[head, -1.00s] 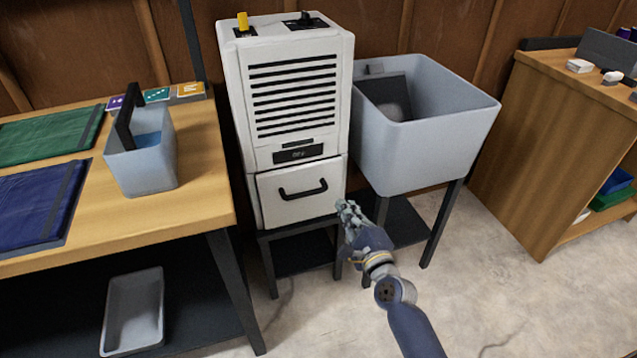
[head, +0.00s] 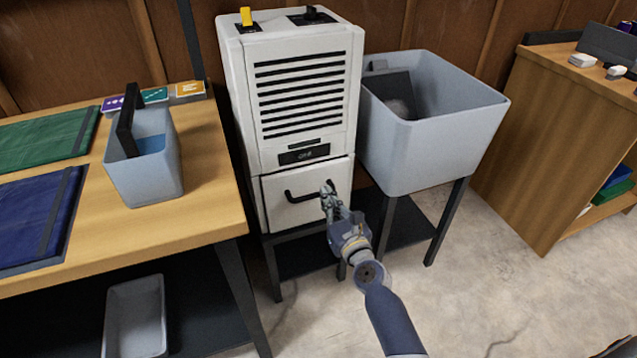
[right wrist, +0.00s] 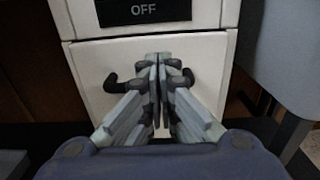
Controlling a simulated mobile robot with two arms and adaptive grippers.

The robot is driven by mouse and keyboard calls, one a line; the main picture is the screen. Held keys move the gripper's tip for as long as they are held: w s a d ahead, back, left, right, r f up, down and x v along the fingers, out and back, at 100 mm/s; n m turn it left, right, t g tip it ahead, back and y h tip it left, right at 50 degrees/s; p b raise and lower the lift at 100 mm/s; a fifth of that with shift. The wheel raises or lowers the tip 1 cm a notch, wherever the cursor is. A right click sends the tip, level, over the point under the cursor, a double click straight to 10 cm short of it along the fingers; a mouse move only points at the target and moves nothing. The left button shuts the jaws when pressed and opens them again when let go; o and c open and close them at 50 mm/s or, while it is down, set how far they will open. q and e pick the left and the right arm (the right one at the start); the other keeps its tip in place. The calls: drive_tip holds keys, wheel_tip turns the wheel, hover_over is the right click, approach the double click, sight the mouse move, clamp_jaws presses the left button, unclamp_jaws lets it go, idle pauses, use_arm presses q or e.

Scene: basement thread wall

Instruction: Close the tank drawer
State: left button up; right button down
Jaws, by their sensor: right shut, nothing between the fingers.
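The white tank drawer (head: 290,207) is the lower front of a tall white cabinet (head: 292,110). It has a dark curved handle (head: 297,195). In the head view its front looks about level with the cabinet face; a small gap cannot be ruled out. My right gripper (head: 329,190) is shut and empty in front of the drawer, over the handle's right part. In the right wrist view the gripper (right wrist: 158,62) points at the drawer front (right wrist: 95,62), with the handle (right wrist: 118,84) showing at both sides. Contact cannot be told. My left gripper is not in view.
A grey-blue sink tub (head: 435,140) on dark legs stands right of the cabinet. A wooden table (head: 205,205) with a grey caddy (head: 150,180) stands at left. A wooden cabinet (head: 540,150) is at the far right. The floor in front is clear.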

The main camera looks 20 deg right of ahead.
sight(315, 174)
drive_tip(key=w+b, duration=0.1)
drive_tip(key=w, duration=0.4)
drive_tip(key=shift+w, duration=0.3)
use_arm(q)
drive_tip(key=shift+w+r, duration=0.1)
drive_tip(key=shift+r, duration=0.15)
use_arm(e)
drive_tip(key=shift+w, duration=0.6)
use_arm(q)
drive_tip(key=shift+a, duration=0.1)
use_arm(e)
drive_tip(key=shift+w+a+f+b, duration=0.15)
drive_tip(key=shift+w+b, duration=0.4)
drive_tip(key=shift+w, duration=0.65)
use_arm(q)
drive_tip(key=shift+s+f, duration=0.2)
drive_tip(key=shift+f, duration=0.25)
use_arm(e)
drive_tip(key=shift+r, duration=0.4)
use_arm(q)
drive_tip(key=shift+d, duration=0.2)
